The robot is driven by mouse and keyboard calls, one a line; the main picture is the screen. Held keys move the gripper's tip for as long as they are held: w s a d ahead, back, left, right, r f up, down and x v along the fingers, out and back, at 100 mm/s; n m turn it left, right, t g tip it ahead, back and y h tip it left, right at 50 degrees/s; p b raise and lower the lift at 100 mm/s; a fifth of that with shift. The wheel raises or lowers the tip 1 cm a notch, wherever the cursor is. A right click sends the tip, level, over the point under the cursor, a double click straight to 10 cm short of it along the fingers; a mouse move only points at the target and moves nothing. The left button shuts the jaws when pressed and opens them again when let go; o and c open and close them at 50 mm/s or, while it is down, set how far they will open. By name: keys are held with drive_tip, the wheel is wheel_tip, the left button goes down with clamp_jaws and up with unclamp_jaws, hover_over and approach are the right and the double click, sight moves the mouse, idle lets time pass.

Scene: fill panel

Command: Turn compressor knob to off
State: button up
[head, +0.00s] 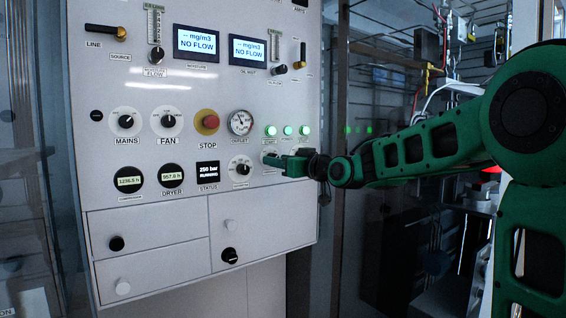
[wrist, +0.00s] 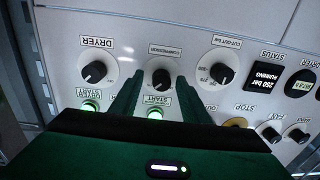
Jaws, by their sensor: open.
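The white panel (head: 200,90) faces me. In the wrist view, where the panel appears upside down, the compressor knob (wrist: 161,77) is a black knob on a pale round dial under a small label. My gripper (wrist: 159,79) is open, with one dark green finger on each side of this knob in the picture. I cannot tell whether the fingers touch it. In the head view my gripper (head: 268,160) is at the panel's right side, just right of the cut-out knob (head: 241,168), and hides the compressor knob.
The dryer knob (wrist: 95,73) is beside the compressor knob. Lit green buttons (head: 287,130) sit above my gripper in the head view. A red stop button (head: 207,122) and gauge (head: 241,123) are farther left. The status display (head: 207,170) reads 250 bar, running.

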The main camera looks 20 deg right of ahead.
drive_tip(key=shift+s, duration=0.1)
drive_tip(key=c, duration=1.1)
drive_tip(key=shift+o, duration=0.2)
drive_tip(key=shift+d, duration=0.15)
drive_tip(key=shift+n, duration=0.3)
drive_tip(key=shift+r+n+h, duration=0.15)
drive_tip(key=shift+n+h, duration=0.05)
drive_tip(key=shift+n, duration=4)
drive_tip(key=shift+r+n+h, duration=0.1)
drive_tip(key=shift+n+h, duration=0.1)
drive_tip(key=shift+n, duration=4)
